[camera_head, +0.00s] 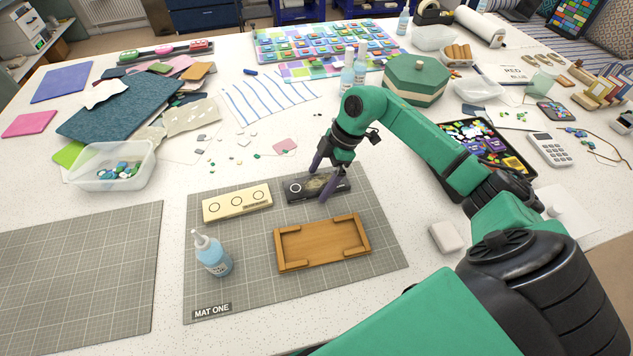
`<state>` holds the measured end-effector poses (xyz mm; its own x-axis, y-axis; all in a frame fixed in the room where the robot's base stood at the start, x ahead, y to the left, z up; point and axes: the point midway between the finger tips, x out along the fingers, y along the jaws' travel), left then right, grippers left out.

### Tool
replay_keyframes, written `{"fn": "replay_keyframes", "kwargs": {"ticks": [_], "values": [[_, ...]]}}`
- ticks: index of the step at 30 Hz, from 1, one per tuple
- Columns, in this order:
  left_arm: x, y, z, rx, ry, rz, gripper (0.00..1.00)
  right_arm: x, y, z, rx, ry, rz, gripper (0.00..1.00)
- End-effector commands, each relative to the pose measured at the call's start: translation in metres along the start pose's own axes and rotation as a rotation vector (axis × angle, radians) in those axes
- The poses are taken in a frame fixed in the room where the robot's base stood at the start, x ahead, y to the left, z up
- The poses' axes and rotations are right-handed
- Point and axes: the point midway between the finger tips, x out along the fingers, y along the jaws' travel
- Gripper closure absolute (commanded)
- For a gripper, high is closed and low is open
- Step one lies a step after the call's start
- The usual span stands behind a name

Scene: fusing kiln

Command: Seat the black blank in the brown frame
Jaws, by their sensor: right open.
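The black blank (299,188), a dark flat bar with a pale ring at its left end, lies on the upper part of the grey mat. My right gripper (318,186) is open over the black blank, its dark fingers pointing down and hiding part of the middle. I cannot tell whether the fingers touch it. The brown frame (322,242), a shallow wooden tray with raised corner pieces, lies empty on the mat, nearer than the blank. My left gripper is not in view.
A cream blank (237,202) with several rings lies left of the black one. A blue bottle (212,256) stands on the mat (250,290) left of the frame. A white block (446,237) sits right of the mat. Another mat (75,275) at left is clear.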

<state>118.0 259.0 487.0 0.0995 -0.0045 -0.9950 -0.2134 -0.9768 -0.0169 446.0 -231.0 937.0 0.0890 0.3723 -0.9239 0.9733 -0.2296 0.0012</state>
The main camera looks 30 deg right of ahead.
Motion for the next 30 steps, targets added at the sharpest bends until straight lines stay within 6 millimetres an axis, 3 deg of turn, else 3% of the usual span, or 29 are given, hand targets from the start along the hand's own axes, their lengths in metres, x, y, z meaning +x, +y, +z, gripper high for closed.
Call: {"fn": "replay_keyframes", "kwargs": {"ticks": [1,2,9,18,23,26,30], "values": [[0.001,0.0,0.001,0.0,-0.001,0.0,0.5,0.0,0.0,0.0,0.0,0.0,0.0,0.0],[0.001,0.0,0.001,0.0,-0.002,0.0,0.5,0.0,0.0,0.0,0.0,0.0,0.0,0.08],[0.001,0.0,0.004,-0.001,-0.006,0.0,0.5,0.0,0.0,0.0,0.0,0.0,0.0,0.99],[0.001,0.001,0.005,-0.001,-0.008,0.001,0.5,-0.003,0.001,-0.001,0.0,0.001,0.002,1.0],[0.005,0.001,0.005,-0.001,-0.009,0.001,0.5,-0.017,0.002,-0.007,-0.002,0.002,0.005,1.0],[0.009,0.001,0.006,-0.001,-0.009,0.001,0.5,-0.038,0.002,-0.015,-0.004,0.002,0.007,1.0],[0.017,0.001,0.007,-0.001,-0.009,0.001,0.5,-0.087,0.002,-0.036,-0.005,0.003,0.012,1.0]]}}
